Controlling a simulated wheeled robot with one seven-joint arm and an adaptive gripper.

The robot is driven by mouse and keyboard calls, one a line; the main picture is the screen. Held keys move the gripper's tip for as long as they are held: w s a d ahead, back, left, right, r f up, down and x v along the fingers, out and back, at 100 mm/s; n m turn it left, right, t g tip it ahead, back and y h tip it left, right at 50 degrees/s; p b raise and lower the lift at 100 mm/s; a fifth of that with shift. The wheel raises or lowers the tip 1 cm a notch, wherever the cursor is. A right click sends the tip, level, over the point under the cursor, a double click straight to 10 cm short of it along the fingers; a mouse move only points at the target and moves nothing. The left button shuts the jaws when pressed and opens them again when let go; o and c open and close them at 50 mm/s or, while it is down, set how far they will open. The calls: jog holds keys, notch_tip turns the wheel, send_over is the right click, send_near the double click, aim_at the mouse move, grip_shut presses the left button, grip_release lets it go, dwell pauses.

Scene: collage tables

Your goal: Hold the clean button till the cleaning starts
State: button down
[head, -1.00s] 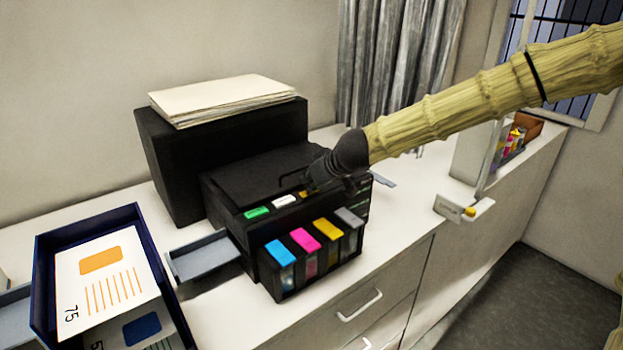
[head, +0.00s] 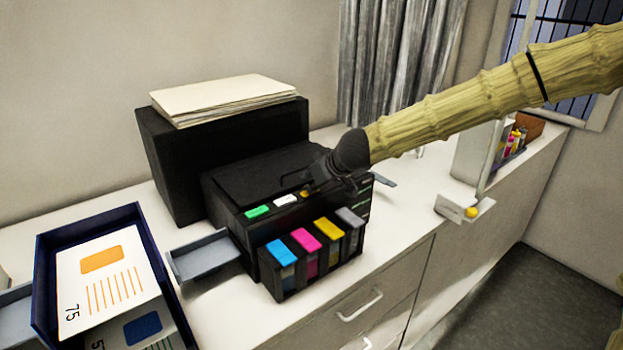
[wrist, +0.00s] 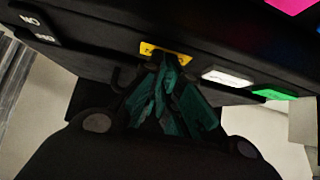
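The black printer (head: 262,170) stands on the white cabinet top. Along its front edge are a green button (head: 257,211), a white button (head: 285,200) and a yellow-orange button (head: 305,193). Which one is the clean button cannot be read in the head view. In the wrist view, the yellow button (wrist: 165,52) has small dark lettering, too small to read. My gripper (head: 312,187) is at the yellow button, its fingers empty and drawn together. In the wrist view, the gripper's teal-padded fingertips (wrist: 165,85) lie just at the yellow button; whether they press it cannot be told.
Cyan, magenta, yellow and grey ink tanks (head: 305,248) sit at the printer's front. A blue tray (head: 40,290) with printed cards is at left. A black box (head: 165,150) carrying paper stands behind. Labels on the printer's side (wrist: 35,28) show in the wrist view.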

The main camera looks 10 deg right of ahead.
jog(key=shift+s+f, duration=0.35)
jog(key=shift+f, duration=0.45)
jog(key=shift+w+r+p, duration=0.15)
jog(key=shift+r+p, duration=0.65)
jog(key=shift+p, duration=0.2)
notch_tip(320, 180, up, 4)
jog(key=p, duration=0.3)
jog(key=shift+d+f, duration=0.1)
jog(key=v, duration=1)
jog(key=shift+w+b, duration=0.25)
jog(key=shift+b, duration=0.1)
